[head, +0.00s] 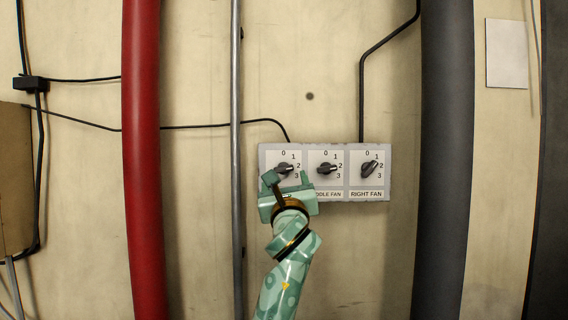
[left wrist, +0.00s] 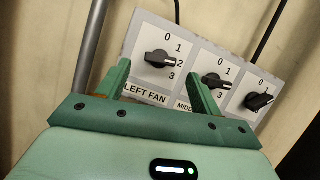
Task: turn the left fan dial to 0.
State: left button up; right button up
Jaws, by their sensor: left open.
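The left fan dial (head: 285,169) is a black knob on the left plate of a grey panel. It also shows in the left wrist view (left wrist: 158,59), above the LEFT FAN label, with its pale-tipped pointer towards 2. My left gripper (head: 287,179) is open in front of the panel, just below this dial. In the left wrist view its two green fingers (left wrist: 157,74) are spread to either side of the dial's lower part, with nothing held. I cannot tell how far the fingertips are from the panel. In the head view the gripper hides the LEFT FAN label. My right gripper is not in view.
The middle fan dial (head: 327,168) and right fan dial (head: 369,168) sit close by on the same panel (head: 387,190). A thin grey pipe (head: 235,90) and red pipe (head: 142,150) run left of the panel; a thick dark pipe (head: 446,150) stands at right.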

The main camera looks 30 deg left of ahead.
aim_at(284, 170)
pick_arm(q)
jog(key=p+x, duration=0.1)
jog(key=x, duration=0.3)
jog(key=shift+r, duration=0.25)
jog(key=shift+w+a, duration=0.3)
jog(key=shift+w, duration=0.25)
jog(key=shift+s, duration=0.1)
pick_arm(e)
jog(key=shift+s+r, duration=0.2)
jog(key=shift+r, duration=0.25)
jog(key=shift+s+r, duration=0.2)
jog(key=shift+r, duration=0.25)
pick_arm(q)
jog(key=shift+c, duration=0.3)
jog(key=c, duration=0.9)
